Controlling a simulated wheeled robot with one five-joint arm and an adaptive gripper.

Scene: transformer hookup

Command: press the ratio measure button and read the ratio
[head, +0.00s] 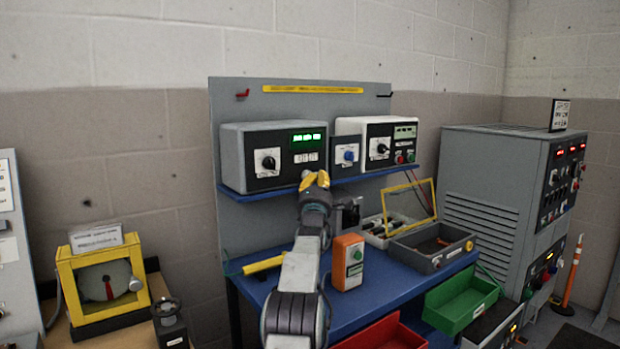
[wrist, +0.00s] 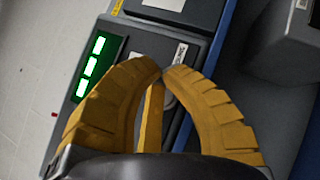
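The grey meter (head: 245,160) with a black face stands on the blue shelf, with a lit green display (head: 307,138), a dark knob (head: 268,162) and small white labelled controls (head: 306,157). Its display also shows in the wrist view (wrist: 92,68), too blurred to read. My gripper (head: 314,178) is in front of and below the meter's right part in the head view. In the wrist view its yellow fingers meet at the tips (wrist: 163,73) over the black face, with nothing seen between the tips. The fingers hide part of the face. I cannot tell which control is the ratio button, or whether the tips touch the face.
Below, an orange box (head: 348,262), an open-lidded case (head: 392,228) and a grey tray (head: 433,247) are on the blue bench. A grey cabinet (head: 480,190) stands right.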

